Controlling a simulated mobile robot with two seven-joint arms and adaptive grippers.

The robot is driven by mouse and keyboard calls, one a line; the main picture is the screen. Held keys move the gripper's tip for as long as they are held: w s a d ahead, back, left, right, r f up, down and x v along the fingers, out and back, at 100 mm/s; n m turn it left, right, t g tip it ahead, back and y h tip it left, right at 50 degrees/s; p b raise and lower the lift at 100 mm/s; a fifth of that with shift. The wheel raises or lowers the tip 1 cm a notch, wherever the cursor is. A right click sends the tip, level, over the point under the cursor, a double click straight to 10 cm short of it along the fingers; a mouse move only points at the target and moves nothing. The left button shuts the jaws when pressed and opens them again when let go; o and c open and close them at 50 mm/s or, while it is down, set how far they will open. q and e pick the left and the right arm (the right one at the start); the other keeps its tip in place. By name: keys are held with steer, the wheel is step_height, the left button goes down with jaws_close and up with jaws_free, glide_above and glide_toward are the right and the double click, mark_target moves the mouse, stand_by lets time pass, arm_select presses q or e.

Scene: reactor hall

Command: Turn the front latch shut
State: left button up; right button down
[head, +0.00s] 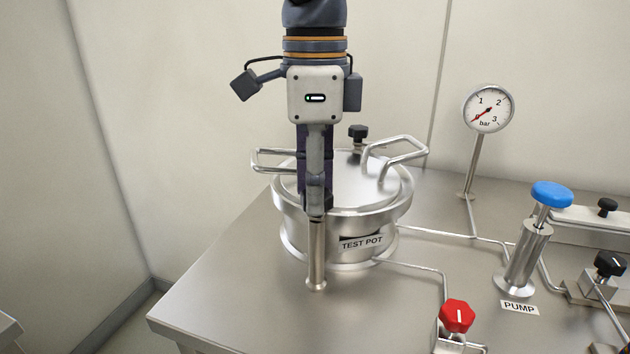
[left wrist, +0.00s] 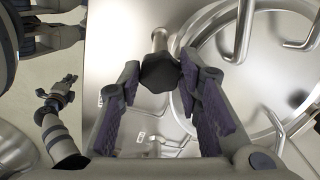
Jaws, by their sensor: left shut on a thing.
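The test pot (head: 390,215), a round steel vessel with a lid, stands on the bench; its rim and lid fill the right of the left wrist view (left wrist: 211,65). The front latch's steel post (head: 316,262) stands at the pot's front, its foot also showing in the left wrist view (left wrist: 158,40). My left gripper (head: 316,208) points down over the post and is shut on the latch's black knob (left wrist: 160,74), between its purple pads. The gripper hides the knob in the head view. What seems my right gripper (left wrist: 68,84) shows small and far off; its jaws are unclear.
Another black knob (head: 358,132) stands behind the pot. Two wire handles (head: 395,150) rise from the lid. A gauge (head: 488,108), a blue-topped pump (head: 528,250) and a red knob (head: 457,315) stand to the right. The bench left of the pot is clear.

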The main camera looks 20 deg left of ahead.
arm_select(q)
steer(key=shift+m, duration=0.5)
steer(key=o, duration=1.1)
steer(key=shift+o, duration=0.2)
step_height(320, 180, up, 12)
